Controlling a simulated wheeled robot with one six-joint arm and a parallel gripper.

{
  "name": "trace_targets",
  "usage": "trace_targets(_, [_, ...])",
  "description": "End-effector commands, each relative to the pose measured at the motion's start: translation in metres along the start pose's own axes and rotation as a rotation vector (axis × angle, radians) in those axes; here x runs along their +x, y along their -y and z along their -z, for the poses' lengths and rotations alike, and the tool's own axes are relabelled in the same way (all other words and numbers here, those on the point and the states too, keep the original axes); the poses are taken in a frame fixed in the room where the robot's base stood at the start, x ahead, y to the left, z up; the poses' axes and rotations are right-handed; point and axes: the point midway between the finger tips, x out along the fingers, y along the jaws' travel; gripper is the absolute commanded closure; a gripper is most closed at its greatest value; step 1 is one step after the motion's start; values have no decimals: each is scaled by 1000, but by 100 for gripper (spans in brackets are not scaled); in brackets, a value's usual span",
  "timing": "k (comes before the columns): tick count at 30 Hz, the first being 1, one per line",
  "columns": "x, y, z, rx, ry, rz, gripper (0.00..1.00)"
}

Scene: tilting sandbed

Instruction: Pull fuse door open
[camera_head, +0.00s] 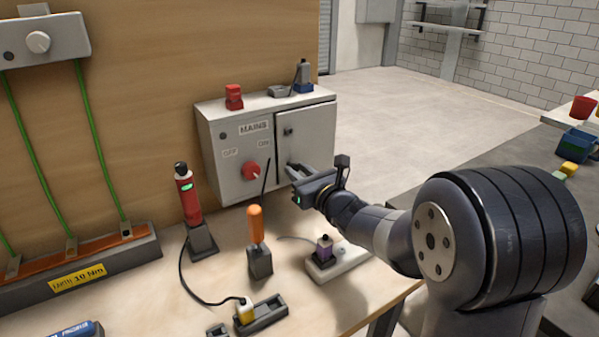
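The grey mains cabinet (226,150) stands at the back of the workbench, with a "MAINS" label and a red rotary switch (250,171) between "OFF" and "ON" marks. The fuse door (315,130) is the right-hand front panel, with a small dark lock near its upper left. It looks closed or nearly so. My gripper (292,171) is at the lower left part of this door, with its fingertips close to the panel. A handle there is hidden or too small to make out, and I cannot tell whether the fingers touch or hold anything.
An orange-handled tool (255,223) and a red device (185,187) stand upright in holders left of my gripper. A red item (234,97) lies on the cabinet. Open floor lies behind right.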

Motion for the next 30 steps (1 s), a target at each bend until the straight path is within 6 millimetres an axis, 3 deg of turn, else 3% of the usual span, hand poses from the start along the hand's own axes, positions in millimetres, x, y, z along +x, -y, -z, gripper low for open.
trace_targets(8, [0,0,0,0,0,0,100])
trace_targets(20, [-4,4,-2,-4,3,-21,100])
trace_targets(30, [-27,17,-5,-4,6,-191,100])
